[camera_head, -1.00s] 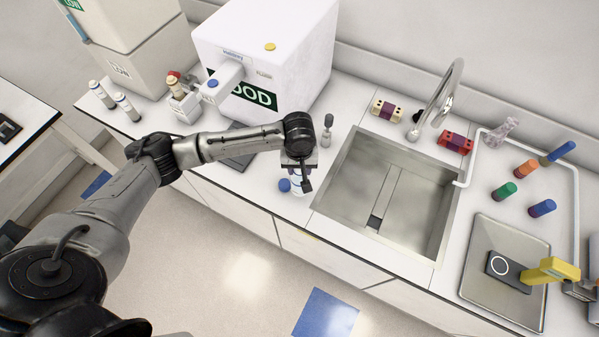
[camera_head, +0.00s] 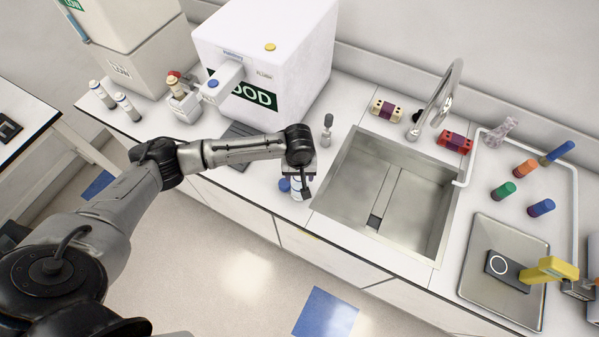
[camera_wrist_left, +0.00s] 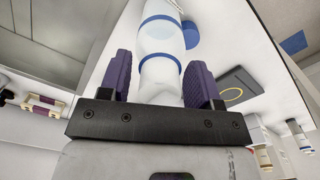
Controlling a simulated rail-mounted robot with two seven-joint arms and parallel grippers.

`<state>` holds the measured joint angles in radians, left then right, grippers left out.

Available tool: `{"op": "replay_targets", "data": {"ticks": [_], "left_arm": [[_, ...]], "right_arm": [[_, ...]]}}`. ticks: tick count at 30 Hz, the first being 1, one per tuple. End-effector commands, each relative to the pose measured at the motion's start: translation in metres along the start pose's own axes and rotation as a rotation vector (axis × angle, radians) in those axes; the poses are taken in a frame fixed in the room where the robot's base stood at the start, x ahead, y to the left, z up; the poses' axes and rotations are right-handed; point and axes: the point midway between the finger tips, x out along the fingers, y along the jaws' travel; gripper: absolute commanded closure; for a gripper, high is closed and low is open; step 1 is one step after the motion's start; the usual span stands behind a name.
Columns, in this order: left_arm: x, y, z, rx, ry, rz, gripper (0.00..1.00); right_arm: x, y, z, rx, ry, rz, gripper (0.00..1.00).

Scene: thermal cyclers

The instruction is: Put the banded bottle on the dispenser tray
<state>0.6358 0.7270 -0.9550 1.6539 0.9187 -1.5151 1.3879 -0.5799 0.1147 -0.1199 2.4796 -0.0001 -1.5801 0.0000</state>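The banded bottle (camera_head: 297,192), white with blue bands, stands near the counter's front edge, left of the sink; my arm partly covers it. In the left wrist view the bottle (camera_wrist_left: 160,60) lies between the purple pads of my left gripper (camera_wrist_left: 159,80), with narrow gaps showing at its sides. The left gripper (camera_head: 302,178) looks open around it. The dispenser tray (camera_head: 238,158) is a dark plate before the white dispenser (camera_head: 300,50), partly behind my forearm; in the left wrist view the tray (camera_wrist_left: 225,80) shows a ring mark.
A blue round item (camera_head: 284,184) sits beside the bottle. The sink (camera_head: 355,190) opens to its right, and a grey-topped item (camera_head: 327,130) stands behind. Several bottles (camera_head: 127,107) stand at the far left. A metal tray (camera_head: 475,285) lies at the right.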

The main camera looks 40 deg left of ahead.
Motion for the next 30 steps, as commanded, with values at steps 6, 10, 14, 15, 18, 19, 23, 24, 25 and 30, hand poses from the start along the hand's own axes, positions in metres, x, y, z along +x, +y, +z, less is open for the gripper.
{"op": "replay_targets", "data": {"ticks": [6, 10, 14, 15, 18, 19, 23, 24, 25, 30], "left_arm": [[0.0, 0.0, 0.0, 0.0, 0.0, 0.0, 0.35], [-0.001, 0.0, 0.0, 0.0, 0.001, 0.001, 0.35], [-0.013, 0.001, 0.0, 0.0, 0.0, 0.002, 0.35], [-0.019, 0.001, 0.0, 0.001, 0.001, 0.003, 0.35], [-0.037, 0.001, 0.0, 0.002, 0.003, 0.004, 0.35], [-0.043, 0.001, -0.001, 0.001, 0.002, 0.003, 0.35], [-0.068, 0.0, -0.001, 0.0, 0.002, 0.003, 0.35], [-0.075, 0.001, -0.001, 0.001, 0.001, 0.003, 0.35], [-0.08, 0.001, -0.001, 0.001, 0.001, 0.003, 0.35], [-0.104, 0.001, 0.0, 0.0, 0.0, 0.002, 0.35]], "right_arm": [[0.0, 0.002, 0.0, -0.006, -0.001, 0.005, 0.32], [0.001, 0.003, 0.001, -0.009, -0.001, 0.007, 0.32], [0.001, 0.003, 0.001, -0.01, -0.001, 0.008, 0.32], [0.001, 0.003, 0.001, -0.01, -0.001, 0.007, 0.32], [0.001, 0.003, 0.001, -0.009, -0.001, 0.007, 0.32], [0.001, 0.003, 0.001, -0.009, -0.001, 0.007, 0.32], [0.001, 0.002, 0.001, -0.007, -0.001, 0.005, 0.32], [0.001, 0.002, 0.001, -0.006, 0.0, 0.005, 0.32], [0.001, 0.001, 0.001, -0.005, 0.0, 0.004, 0.32], [0.001, 0.0, 0.0, -0.002, 0.0, 0.001, 0.32]]}}
